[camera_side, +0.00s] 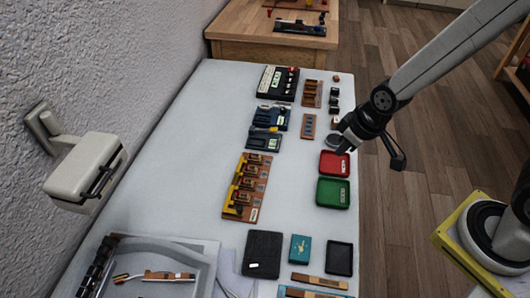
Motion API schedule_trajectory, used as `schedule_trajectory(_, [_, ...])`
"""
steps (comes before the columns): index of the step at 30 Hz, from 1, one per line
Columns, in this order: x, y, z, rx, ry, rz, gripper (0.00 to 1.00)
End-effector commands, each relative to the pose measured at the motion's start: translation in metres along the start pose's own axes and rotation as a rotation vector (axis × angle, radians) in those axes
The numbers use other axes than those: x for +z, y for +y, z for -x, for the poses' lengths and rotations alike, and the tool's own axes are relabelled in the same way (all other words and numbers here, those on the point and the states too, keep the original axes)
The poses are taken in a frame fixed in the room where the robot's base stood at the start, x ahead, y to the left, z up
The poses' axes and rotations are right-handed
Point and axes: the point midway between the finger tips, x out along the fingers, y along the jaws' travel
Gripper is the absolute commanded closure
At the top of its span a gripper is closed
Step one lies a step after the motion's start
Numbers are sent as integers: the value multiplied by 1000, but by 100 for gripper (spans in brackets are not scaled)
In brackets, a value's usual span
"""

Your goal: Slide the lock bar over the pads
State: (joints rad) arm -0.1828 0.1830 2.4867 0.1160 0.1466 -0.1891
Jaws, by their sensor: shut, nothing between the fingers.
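My gripper (344,147) is shut and empty, above the table's right side near the red tray. A brown board (250,206) with several yellow and dark pieces in a row lies in the middle of the table. Behind it are a grey-blue block (263,142) with a pale label and a dark blue unit (270,118). A black unit (276,83) with light keys or pads stands at the far end. I cannot tell which part is the lock bar or which are the pads at this size. My gripper is apart from all these units, to their right.
A red tray (334,164) and a green tray (332,194) lie at the right edge. Small brown racks (309,126) stand behind. Black pads or trays (262,255) and a teal box (299,249) are in front. The white table (190,165) is clear on the left.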

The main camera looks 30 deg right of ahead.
Motion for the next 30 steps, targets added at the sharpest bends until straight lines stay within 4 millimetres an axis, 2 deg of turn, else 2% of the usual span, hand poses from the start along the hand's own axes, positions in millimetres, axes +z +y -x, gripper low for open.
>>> schedule_trajectory(1, [-5, -14, -11, -12, 14, 57, 100])
schedule_trajectory(9, [-25, -83, -60, -30, 123, 340, 100])
schedule_trajectory(18, [-18, -158, -110, 9, 241, 651, 100])
schedule_trajectory(24, [-5, -189, -132, 52, 301, 806, 100])
schedule_trajectory(30, [0, -200, -139, 73, 326, 865, 100])
